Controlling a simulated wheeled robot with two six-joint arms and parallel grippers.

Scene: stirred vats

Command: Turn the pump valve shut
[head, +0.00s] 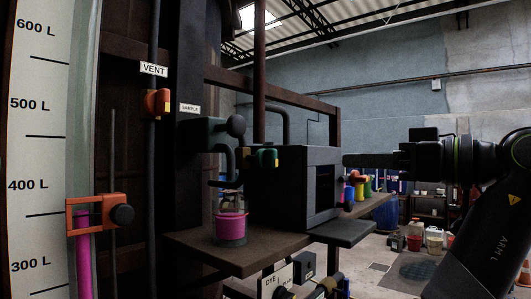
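No valve in view carries a readable pump label, so I cannot pick out the pump valve. An orange valve (157,103) sits on a dark pipe below the VENT label. A dark teal valve (212,135) with a round knob is below the SAMPLE label. My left gripper (348,160), on the arm marked ARM L at the right, points left in mid-air, with its tip near the right side of a dark box (292,188). It is seen side-on, so its opening cannot be told. My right gripper is not in view.
A pink cup (231,227) stands on the brown shelf (200,246) under the sample valve. A level gauge (40,150) with an orange clamp (97,212) is at left. A DYE plate (274,283) is below the shelf. Coloured pots (358,190) stand beyond the box.

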